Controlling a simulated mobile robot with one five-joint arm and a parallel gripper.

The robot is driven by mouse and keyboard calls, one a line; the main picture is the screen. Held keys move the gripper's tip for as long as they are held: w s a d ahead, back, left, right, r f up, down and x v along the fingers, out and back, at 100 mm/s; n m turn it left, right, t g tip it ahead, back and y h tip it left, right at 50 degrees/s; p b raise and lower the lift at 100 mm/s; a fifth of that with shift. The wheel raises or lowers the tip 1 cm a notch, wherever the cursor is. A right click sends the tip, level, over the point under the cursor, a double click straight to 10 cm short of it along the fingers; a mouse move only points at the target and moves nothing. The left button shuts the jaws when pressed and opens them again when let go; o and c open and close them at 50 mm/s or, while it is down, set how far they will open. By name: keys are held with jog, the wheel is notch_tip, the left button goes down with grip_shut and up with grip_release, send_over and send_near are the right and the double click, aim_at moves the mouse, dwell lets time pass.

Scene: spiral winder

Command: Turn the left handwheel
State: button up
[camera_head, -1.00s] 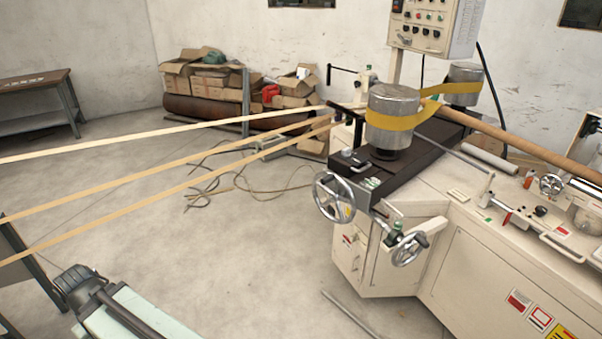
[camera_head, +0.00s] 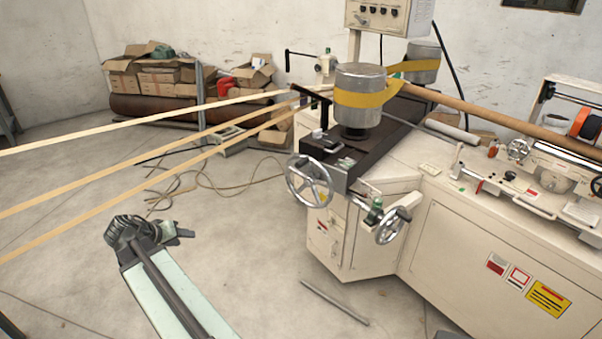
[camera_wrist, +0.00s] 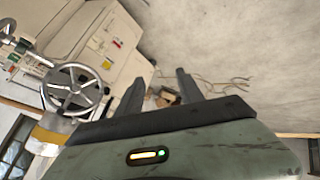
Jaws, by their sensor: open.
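The left handwheel (camera_head: 309,181), a silver spoked wheel, is on the near left corner of the cream machine. In the wrist view, which looks upside down, this handwheel (camera_wrist: 73,89) shows left of the fingers. A smaller silver handwheel (camera_head: 392,225) sits to its right and lower, on the same machine. My gripper (camera_wrist: 160,79) is open, with two dark fingers apart and nothing between them. In the head view my gripper (camera_head: 180,234) is low at the left, well apart from the left handwheel, with clear floor between.
Tan strips (camera_head: 145,178) run from the left to the machine, above and behind my arm. A metal drum (camera_head: 360,84) with a yellow band stands above the left handwheel. A loose rod (camera_head: 334,302) lies on the floor before the machine. Boxes (camera_head: 160,80) stand at the back.

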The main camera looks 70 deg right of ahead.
jog(key=s+d+r+m+g+h+b, duration=0.1)
jog(key=s+d+r+m+h+b, duration=0.15)
jog(key=s+d, duration=0.6)
jog(key=s+d+r+m+g+h+b, duration=0.1)
jog(key=s+d+m+g+h, duration=0.15)
jog(key=d, duration=1.05)
jog(key=m+g+h+b, duration=0.2)
jog(key=m+h, duration=0.1)
jog(key=h, duration=0.1)
send_near(297, 165)
jog(key=x, duration=0.4)
jog(key=shift+s+d, duration=0.15)
jog(key=shift+d, duration=0.2)
jog(key=x, duration=0.7)
jog(key=shift+s+d+f, duration=0.1)
jog(key=shift+d, duration=0.25)
grip_shut()
